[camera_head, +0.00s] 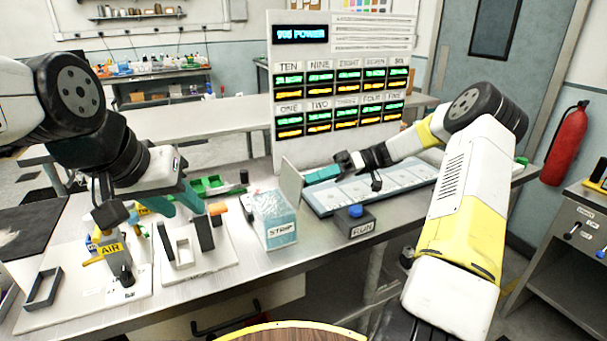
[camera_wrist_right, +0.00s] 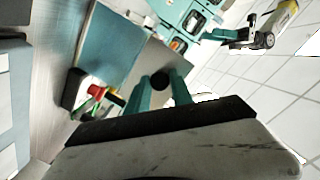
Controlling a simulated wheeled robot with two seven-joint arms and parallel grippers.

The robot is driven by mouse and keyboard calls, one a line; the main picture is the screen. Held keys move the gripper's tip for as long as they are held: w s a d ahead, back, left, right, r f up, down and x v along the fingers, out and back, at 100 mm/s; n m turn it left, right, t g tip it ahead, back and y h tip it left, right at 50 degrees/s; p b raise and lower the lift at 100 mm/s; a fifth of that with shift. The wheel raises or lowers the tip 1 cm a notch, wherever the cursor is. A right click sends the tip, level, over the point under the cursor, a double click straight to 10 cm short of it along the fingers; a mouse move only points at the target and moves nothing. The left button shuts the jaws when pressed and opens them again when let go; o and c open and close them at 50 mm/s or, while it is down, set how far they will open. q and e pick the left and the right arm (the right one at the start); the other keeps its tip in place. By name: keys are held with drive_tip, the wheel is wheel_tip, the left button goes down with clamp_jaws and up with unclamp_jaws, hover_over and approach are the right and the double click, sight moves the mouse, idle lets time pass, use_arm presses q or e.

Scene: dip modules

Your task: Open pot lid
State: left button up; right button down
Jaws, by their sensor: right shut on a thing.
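The pot (camera_head: 272,228), a clear box labelled STRIP with blue-white contents, stands near the table's front edge. Its grey lid (camera_head: 291,184) stands steeply tilted above the pot's right side. My right gripper (camera_head: 312,176) reaches in from the right, its teal fingertips at the lid's right edge; the head view does not show the grip clearly. In the right wrist view the teal fingers (camera_wrist_right: 164,92) are close around a small dark round part (camera_wrist_right: 160,81). My left gripper (camera_head: 168,203) hangs over the white fixtures at left, its teal fingers apart with nothing seen between them.
A black RUN box (camera_head: 356,222) with a blue button stands right of the pot. A pale panelled tray (camera_head: 385,185) lies behind it. An AIR fixture (camera_head: 112,250) and a white stand (camera_head: 186,262) are at left. A display board (camera_head: 340,145) rises behind.

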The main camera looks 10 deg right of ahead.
drive_tip(key=shift+f, duration=0.4)
drive_tip(key=c, duration=1.1)
unclamp_jaws()
drive_tip(key=shift+a, duration=0.15)
drive_tip(key=shift+c, duration=0.2)
drive_tip(key=shift+r, duration=0.15)
drive_tip(key=shift+w, duration=0.1)
drive_tip(key=v, duration=0.7)
drive_tip(key=shift+d, duration=0.4)
drive_tip(key=shift+w+d, duration=0.1)
